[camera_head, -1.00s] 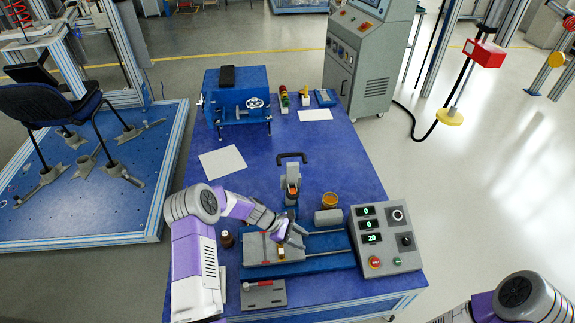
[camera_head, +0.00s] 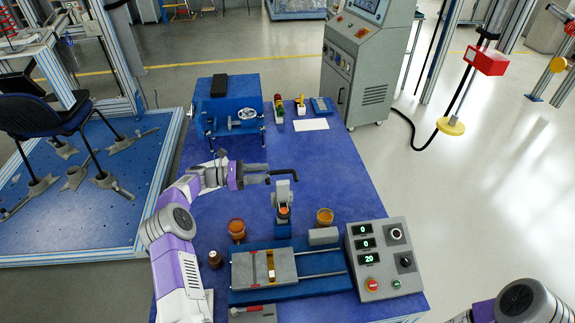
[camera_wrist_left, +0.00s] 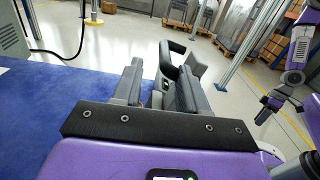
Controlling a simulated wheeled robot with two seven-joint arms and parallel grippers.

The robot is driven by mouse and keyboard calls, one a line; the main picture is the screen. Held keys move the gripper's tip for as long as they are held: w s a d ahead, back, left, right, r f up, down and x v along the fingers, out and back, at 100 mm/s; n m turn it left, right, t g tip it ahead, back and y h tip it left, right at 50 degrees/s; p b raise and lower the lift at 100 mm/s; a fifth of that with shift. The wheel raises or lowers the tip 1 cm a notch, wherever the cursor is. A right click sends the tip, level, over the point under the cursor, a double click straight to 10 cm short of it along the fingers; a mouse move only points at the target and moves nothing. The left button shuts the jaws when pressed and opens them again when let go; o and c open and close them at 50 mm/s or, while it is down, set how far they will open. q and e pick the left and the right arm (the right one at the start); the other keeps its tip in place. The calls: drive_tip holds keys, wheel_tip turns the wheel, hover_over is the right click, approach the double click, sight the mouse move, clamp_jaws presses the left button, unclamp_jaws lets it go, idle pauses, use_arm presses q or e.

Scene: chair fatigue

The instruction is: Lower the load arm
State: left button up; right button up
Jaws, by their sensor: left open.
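The load arm (camera_head: 283,190) stands raised on the blue test rig, grey with a black bent handle (camera_head: 284,173) at its top. My left gripper (camera_head: 264,175) is open just left of the handle, pointing right toward it. In the left wrist view, the open gripper (camera_wrist_left: 158,85) has its two grey fingers apart. The black handle (camera_wrist_left: 168,52) shows beyond and between the fingertips; whether they touch it I cannot tell.
Below the load arm lies a grey carriage (camera_head: 246,270) on rails. Amber cups (camera_head: 237,230) (camera_head: 325,217) stand on either side. A control box (camera_head: 383,262) reading 0, 0, 20 is at right. A blue vise-like machine (camera_head: 228,105) stands behind; the left-middle tabletop is clear.

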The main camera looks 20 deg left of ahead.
sight(281, 171)
use_arm(q)
drive_tip(key=shift+s+d+b+x, duration=0.15)
drive_tip(key=shift+b+x, duration=0.25)
drive_tip(key=shift+x, duration=1.35)
drive_tip(key=shift+s+d+b+x, duration=0.15)
drive_tip(key=shift+b+x, duration=0.25)
drive_tip(key=shift+x, duration=1.35)
drive_tip(key=shift+a+r, duration=0.1)
drive_tip(key=shift+r, duration=0.1)
clamp_jaws()
